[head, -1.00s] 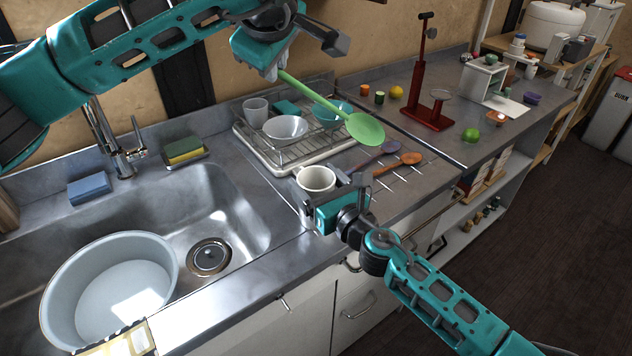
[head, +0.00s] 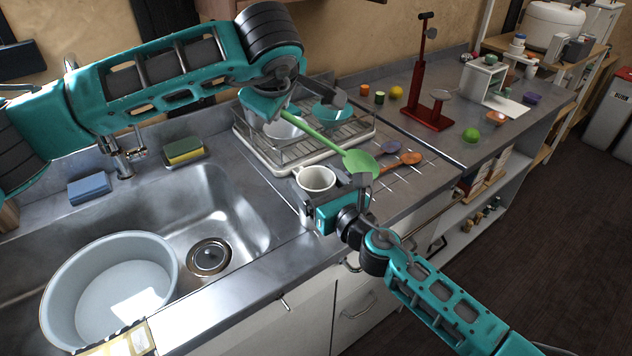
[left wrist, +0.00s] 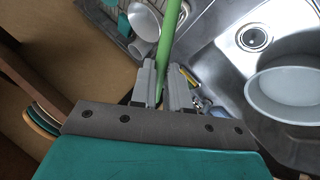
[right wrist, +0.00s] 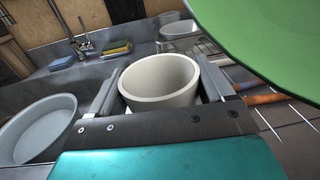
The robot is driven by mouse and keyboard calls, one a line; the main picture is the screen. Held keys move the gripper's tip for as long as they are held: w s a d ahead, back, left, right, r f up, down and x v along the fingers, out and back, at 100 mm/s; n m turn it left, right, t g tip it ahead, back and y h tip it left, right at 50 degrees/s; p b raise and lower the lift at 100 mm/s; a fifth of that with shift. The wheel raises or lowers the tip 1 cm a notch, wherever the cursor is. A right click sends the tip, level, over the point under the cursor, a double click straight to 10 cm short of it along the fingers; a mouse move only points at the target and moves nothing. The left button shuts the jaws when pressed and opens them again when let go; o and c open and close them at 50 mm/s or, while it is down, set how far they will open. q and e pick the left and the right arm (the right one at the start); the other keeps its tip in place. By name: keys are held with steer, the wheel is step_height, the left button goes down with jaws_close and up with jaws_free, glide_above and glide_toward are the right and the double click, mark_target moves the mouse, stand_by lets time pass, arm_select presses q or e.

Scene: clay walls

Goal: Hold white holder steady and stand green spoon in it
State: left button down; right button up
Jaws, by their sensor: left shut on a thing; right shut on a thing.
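The white holder (head: 316,180) stands upright on the counter in front of the dish rack. My right gripper (head: 336,193) is shut on it; in the right wrist view the holder (right wrist: 160,80) sits between the two fingers, its opening facing up. My left gripper (head: 285,108) is shut on the handle of the green spoon (head: 326,143) above the rack. The spoon slants down to the right, with its bowl over the counter, to the right of the holder's opening in the head view. The spoon's bowl (right wrist: 270,35) looms large at the right wrist view's top right.
A dish rack (head: 300,160) with bowls stands behind the holder. The sink (head: 225,215), with a large basin (head: 110,290), is on the left. A red stand (head: 432,110) is further back right.

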arm_select(q)
steer(key=shift+f, duration=1.5)
steer(key=c, duration=1)
jaws_free()
steer(key=shift+c, duration=0.2)
steer(key=v, duration=1.2)
